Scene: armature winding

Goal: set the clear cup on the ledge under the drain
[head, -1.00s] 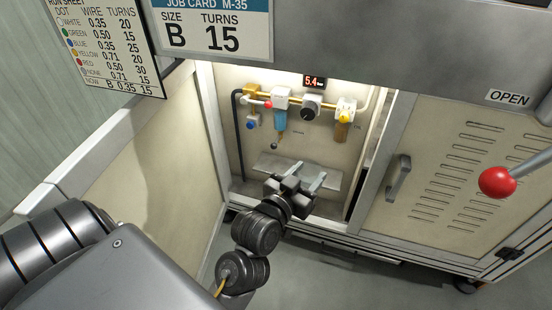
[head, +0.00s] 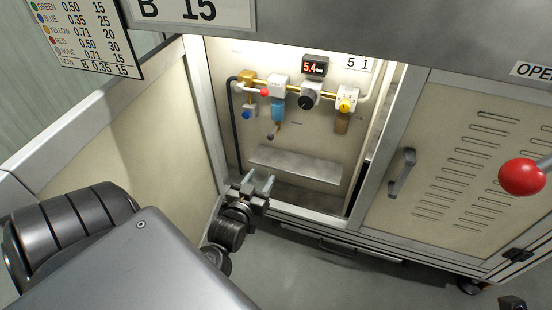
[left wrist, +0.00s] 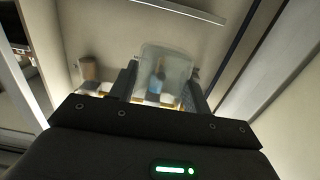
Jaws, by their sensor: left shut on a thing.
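My left gripper (head: 257,184) is in front of the lit cabinet, low and to the left of the ledge (head: 295,164). In the left wrist view the clear cup (left wrist: 165,70) stands between the fingers of my left gripper (left wrist: 160,92), which is shut on it. In the head view the see-through cup is hard to make out. The drain (head: 271,136) hangs under the blue filter bowl (head: 278,110), above the ledge's left part. The ledge is bare. A dark piece at the bottom right of the head view may be my right gripper (head: 512,303); its fingers cannot be made out.
The cabinet's left wall (head: 130,130) is close to my left arm. A regulator with a black knob (head: 310,97) and a yellow-knobbed unit (head: 346,102) sit above the ledge. A door with a handle (head: 402,172) and a red ball lever (head: 522,176) are to the right.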

